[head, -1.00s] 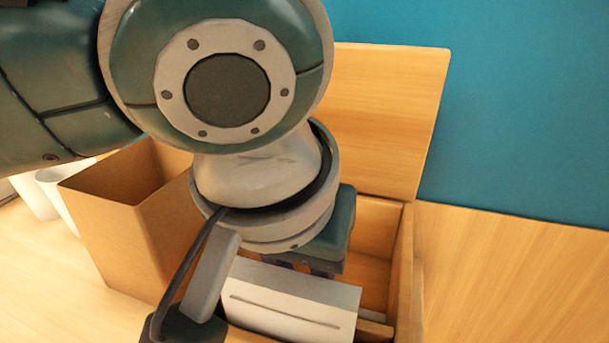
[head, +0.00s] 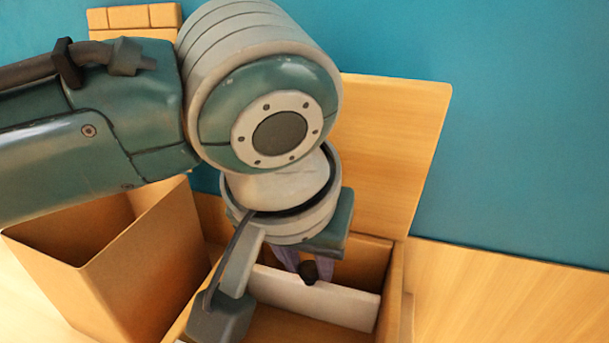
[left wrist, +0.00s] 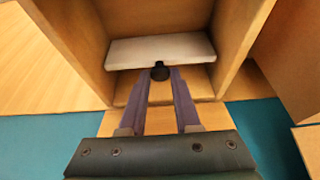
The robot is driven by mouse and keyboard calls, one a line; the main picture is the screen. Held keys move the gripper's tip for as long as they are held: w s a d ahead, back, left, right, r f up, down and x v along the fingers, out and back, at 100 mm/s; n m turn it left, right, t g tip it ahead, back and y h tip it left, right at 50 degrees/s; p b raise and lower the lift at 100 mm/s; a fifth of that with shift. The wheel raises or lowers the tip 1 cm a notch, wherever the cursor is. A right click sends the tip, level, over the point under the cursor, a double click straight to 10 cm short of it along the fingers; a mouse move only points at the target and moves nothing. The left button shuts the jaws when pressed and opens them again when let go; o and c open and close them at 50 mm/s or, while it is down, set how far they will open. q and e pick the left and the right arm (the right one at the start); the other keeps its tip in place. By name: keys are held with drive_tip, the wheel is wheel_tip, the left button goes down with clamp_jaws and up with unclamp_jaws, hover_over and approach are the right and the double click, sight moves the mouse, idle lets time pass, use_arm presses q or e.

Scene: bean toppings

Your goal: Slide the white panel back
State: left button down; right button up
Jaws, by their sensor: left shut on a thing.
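The white panel (head: 345,305) stands across the inside of an open wooden box (head: 398,290), with a dark knob (head: 310,271) on it. In the left wrist view the white panel (left wrist: 130,50) spans the box between its side walls. My left gripper (left wrist: 160,78) has its purple fingers closed on the dark knob (left wrist: 160,70). In the head view my left gripper (head: 302,265) reaches down into the box from above, and my arm hides part of the box and of the panel's left end. My right gripper is not in view.
The box's raised wooden lid (head: 385,140) stands against the blue wall (head: 520,150). An open brown bin (head: 125,265) stands close on the left. The wooden table (head: 500,295) is clear on the right. A small tan blocky object (head: 130,20) shows at upper left.

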use_arm(q)
drive_tip(key=shift+s, duration=0.15)
drive_tip(key=c, duration=0.6)
unclamp_jaws()
drive_tip(key=p+v, duration=0.2)
drive_tip(key=v, duration=0.8)
